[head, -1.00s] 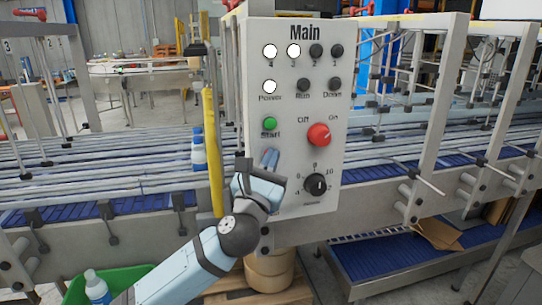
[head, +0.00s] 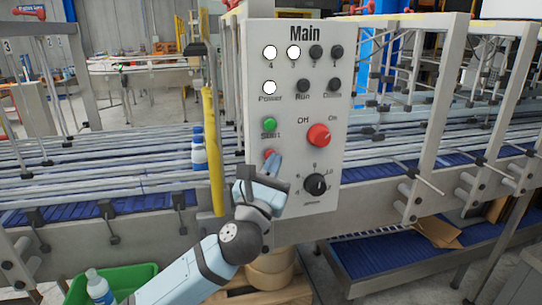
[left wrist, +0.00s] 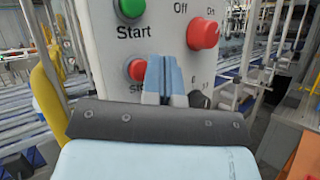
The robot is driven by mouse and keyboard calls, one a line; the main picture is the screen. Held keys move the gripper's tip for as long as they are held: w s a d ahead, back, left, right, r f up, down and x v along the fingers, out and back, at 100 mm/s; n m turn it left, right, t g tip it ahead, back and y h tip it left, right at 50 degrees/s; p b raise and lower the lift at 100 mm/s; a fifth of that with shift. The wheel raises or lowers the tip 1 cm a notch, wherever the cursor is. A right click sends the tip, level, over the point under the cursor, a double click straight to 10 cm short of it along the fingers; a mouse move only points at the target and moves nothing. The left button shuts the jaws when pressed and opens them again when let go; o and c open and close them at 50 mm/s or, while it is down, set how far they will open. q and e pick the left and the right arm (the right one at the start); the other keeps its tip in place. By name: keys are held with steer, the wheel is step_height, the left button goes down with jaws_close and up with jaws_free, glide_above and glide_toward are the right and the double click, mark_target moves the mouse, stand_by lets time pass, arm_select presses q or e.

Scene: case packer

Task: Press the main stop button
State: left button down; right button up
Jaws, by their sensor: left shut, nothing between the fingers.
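The Main control panel (head: 292,70) faces me. Its red stop button (head: 268,155) sits below the green Start button (head: 269,124) and is partly hidden by my left gripper (head: 275,162). In the left wrist view the stop button (left wrist: 137,70) shows left of my shut fingertips (left wrist: 162,72), which overlap its right edge. The fingers are empty. I cannot tell whether they touch the button or panel. A red Off/On knob (head: 319,135) is to the upper right. My right gripper is not in view.
A black dial (head: 315,185) is on the panel's lower right. A yellow post (head: 213,150) stands left of the panel. Conveyor rails (head: 90,165) run behind. A green bin (head: 125,280) with a bottle (head: 98,288) is at the lower left.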

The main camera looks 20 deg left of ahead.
arm_select(q)
steer(key=shift+s+d, duration=0.1)
steer(key=s+d, duration=0.1)
steer(key=s+p, duration=0.1)
steer(key=s+d, duration=0.1)
steer(key=s, duration=0.1)
steer(key=shift+d, duration=0.3)
stand_by(0.7)
steer(key=s+d+f+m+g+h, duration=0.1)
steer(key=s+f+m+g+h, duration=0.2)
steer(key=f+m, duration=0.9)
steer(key=s+f+m+g+h, duration=0.25)
steer(key=s+f+m, duration=0.25)
steer(key=f+m, duration=0.75)
steer(key=s+a+f+m+g+y, duration=0.2)
steer(key=s+f+m, duration=0.3)
steer(key=f, duration=0.6)
steer(key=s+a+f+m+g+y, duration=0.2)
steer(key=s+f+m+g, duration=0.3)
steer(key=s+f, duration=0.4)
step_height(320, 180, down, 2)
steer(key=shift+s+a+f+m, duration=0.25)
steer(key=shift+s+a+m, duration=0.2)
steer(key=shift+a, duration=0.35)
